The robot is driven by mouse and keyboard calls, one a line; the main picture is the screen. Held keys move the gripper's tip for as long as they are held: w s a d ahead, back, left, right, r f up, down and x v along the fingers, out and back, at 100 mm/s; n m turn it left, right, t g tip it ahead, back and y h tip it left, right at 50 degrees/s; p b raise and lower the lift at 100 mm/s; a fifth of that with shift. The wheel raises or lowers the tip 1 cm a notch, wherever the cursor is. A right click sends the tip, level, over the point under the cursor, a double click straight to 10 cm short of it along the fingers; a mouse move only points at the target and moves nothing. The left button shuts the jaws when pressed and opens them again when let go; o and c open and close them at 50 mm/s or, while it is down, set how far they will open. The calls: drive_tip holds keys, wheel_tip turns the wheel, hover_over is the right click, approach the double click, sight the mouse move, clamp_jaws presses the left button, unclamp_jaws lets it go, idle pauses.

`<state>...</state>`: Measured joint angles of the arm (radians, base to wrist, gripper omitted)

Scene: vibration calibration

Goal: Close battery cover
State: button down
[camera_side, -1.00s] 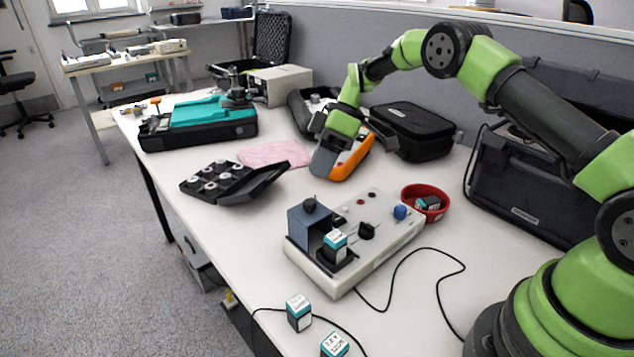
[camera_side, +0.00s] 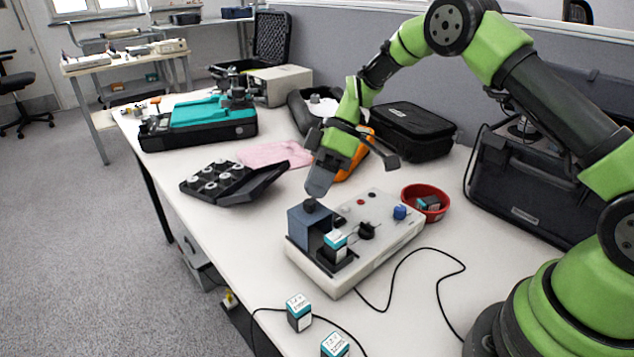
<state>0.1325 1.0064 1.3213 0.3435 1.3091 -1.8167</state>
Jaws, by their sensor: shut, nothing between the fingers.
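The pale calibrator box (camera_side: 385,243) stands on the table in the middle. On its left end is a blue-grey battery cover (camera_side: 298,229) with a dark knob (camera_side: 311,205) on top. The cover stands to the left of a teal, white and black battery block (camera_side: 335,240), which sits in a dark recess and is in plain view. My gripper (camera_side: 319,187) is shut and empty, pointing down just above the knob. Whether the tips touch the knob cannot be told.
A red bowl (camera_side: 440,191) with a battery block is right of the calibrator. Two battery blocks (camera_side: 299,312) (camera_side: 335,345) and a black cable lie in front. An open black case (camera_side: 228,186), a pink cloth (camera_side: 275,153) and an orange meter (camera_side: 357,158) lie behind.

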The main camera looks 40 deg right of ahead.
drive_tip(key=shift+s, duration=3.4)
